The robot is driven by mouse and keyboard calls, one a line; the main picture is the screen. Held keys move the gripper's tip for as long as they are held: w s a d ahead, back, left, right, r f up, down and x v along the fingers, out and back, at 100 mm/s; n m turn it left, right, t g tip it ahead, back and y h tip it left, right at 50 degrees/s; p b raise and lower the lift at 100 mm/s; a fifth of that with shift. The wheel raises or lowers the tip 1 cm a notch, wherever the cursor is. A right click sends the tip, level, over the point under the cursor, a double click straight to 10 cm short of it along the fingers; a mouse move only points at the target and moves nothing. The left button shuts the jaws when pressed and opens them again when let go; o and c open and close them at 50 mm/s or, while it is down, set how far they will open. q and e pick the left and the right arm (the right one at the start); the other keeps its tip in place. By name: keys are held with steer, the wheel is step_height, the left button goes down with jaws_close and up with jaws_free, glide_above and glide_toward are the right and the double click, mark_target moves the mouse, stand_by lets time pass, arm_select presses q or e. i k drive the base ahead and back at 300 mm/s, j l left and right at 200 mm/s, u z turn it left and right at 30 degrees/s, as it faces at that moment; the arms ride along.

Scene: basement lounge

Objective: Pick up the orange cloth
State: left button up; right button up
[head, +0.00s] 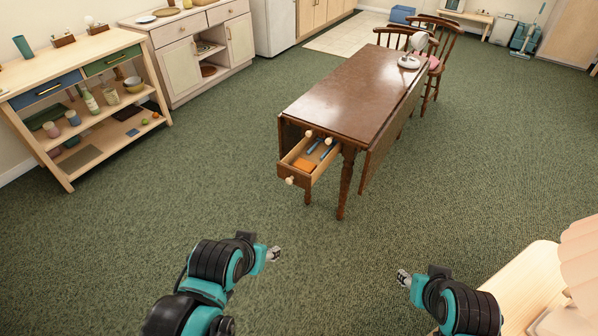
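The orange cloth (304,165) lies flat in the open drawer (291,170) at the near end of the brown drop-leaf table (352,92). Blue items (319,147) lie behind it in the same drawer. My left gripper (274,254) is low in the picture, over the carpet, well short of the drawer. My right gripper (403,277) is lower right, also apart from the table. Both grippers are small in view and I cannot make out whether their fingers are open. No object shows in either one.
A wooden shelf unit (146,89) with bottles and bowls stands at the left. Two chairs (436,72) stand at the table's far end. A light wooden surface (520,290) is close at lower right. Green carpet (230,190) is clear before the drawer.

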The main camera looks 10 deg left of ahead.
mark_target(304, 166)
steer(key=i+z, duration=0.15)
steer(key=i, duration=0.25)
steer(key=i+j+z, duration=0.2)
steer(key=i, duration=0.15)
steer(key=i+j+z, duration=0.15)
steer(key=i, duration=0.25)
